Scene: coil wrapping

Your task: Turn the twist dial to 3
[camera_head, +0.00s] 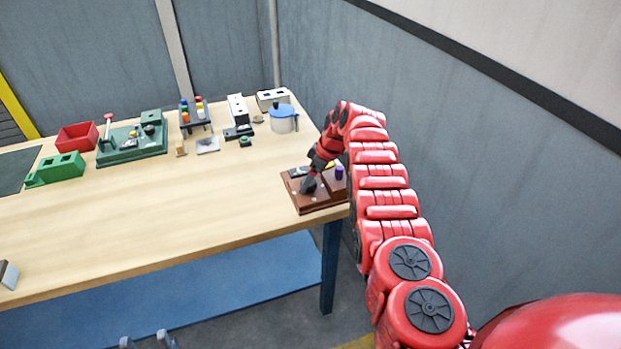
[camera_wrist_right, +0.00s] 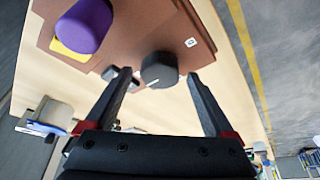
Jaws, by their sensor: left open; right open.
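The brown board (camera_head: 325,203) sits at the table's right front corner. In the right wrist view the dark round twist dial (camera_wrist_right: 160,68) stands on the board (camera_wrist_right: 150,25), with a short white mark on its side. A small white label (camera_wrist_right: 190,42) lies beside the dial; its character is too small to read surely. My right gripper (camera_wrist_right: 159,73) is open, with one finger on each side of the dial and visible gaps.
A purple knob (camera_wrist_right: 83,25) on a yellow base stands on the board near the dial. Along the table (camera_head: 150,220) are a red bin (camera_head: 77,137), green blocks, a green fixture (camera_head: 132,148) and a blue-lidded pot (camera_head: 284,120). The front middle of the table is clear.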

